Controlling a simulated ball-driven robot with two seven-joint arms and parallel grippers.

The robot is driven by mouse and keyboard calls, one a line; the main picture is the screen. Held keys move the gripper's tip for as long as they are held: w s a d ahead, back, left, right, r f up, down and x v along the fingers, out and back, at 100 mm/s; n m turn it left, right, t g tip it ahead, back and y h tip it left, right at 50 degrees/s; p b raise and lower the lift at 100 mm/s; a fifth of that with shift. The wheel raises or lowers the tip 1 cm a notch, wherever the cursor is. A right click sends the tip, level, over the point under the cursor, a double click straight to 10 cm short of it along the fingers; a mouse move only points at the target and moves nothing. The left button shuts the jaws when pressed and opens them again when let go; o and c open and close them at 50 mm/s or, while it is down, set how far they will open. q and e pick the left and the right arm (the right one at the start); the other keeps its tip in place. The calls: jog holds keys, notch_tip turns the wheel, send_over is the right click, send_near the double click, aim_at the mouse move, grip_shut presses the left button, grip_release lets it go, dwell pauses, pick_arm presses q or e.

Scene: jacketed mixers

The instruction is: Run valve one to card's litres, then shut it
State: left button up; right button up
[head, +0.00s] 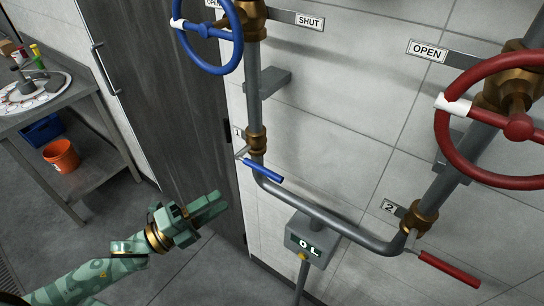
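Valve one's tag "1" (238,132) sits beside a brass valve body (256,141) on the left pipe. Its blue lever (263,171) slants down to the right, across the pipe. A blue handwheel (208,62) with a white rim mark at its left is higher on the same pipe. The grey meter (310,246) reads "0 L". My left gripper (222,203) is below and left of the blue lever, apart from it. Its fingers look close together, and I cannot tell whether they are shut. My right gripper and any card are not in view.
A red handwheel (518,126), tag "2" (389,206) and a red lever (449,269) are on the right pipe. A dark cabinet (165,90) stands left of the pipes. A bench (85,100) at far left has an orange bucket (61,155) on its shelf.

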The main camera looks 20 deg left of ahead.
pick_arm(q)
jog(key=p+x, duration=0.3)
jog(key=x, duration=1.2)
jog(key=shift+w+d+f, duration=0.15)
jog(key=shift+w+d, duration=0.05)
jog(key=shift+w, duration=0.1)
grip_shut()
